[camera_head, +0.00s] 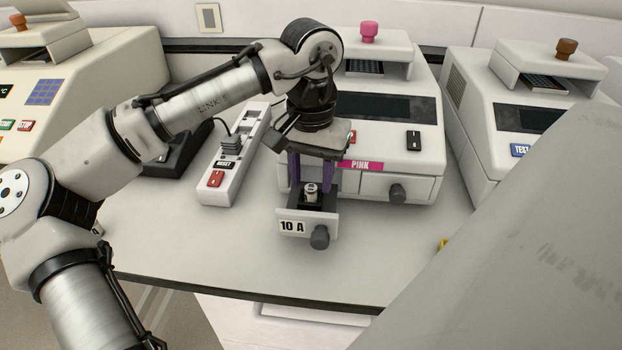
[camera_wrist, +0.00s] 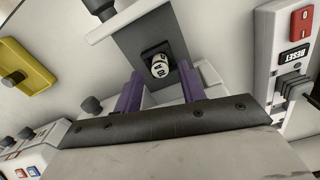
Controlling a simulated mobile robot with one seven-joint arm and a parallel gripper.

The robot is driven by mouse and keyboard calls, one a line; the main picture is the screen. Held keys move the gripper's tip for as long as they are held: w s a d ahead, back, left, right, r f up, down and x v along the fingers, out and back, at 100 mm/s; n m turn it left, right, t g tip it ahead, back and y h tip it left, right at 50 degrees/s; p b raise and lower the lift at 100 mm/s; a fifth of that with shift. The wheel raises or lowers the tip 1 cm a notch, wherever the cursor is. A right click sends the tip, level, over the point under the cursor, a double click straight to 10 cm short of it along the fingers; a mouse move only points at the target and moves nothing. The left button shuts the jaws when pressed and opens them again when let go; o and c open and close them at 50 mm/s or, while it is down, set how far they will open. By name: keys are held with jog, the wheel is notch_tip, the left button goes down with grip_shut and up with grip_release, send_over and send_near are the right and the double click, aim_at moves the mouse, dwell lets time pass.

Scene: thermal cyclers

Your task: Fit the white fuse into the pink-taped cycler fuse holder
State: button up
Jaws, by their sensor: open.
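The pink-taped cycler (camera_head: 385,145) stands at the back centre with a pink label and a pink knob on its lid. Its fuse drawer (camera_head: 292,212), marked 10 A, is pulled out at the front. The white fuse (camera_head: 312,188) sits upright in the black holder inside the drawer; its end shows in the wrist view (camera_wrist: 160,67). Whether it is fully seated I cannot tell. My gripper (camera_head: 311,172) points down over the drawer with its purple fingers apart. In the wrist view the fingers (camera_wrist: 161,86) are open near the fuse, with no visible grip on it.
A white power strip (camera_head: 238,155) with a red switch and a plug lies left of the cycler. Other cyclers stand at the left (camera_head: 85,90) and right (camera_head: 530,110). A yellow part (camera_wrist: 25,68) shows in the wrist view.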

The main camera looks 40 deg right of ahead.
aim_at(311, 187)
notch_tip(311, 187, up, 11)
jog(key=shift+f, duration=0.2)
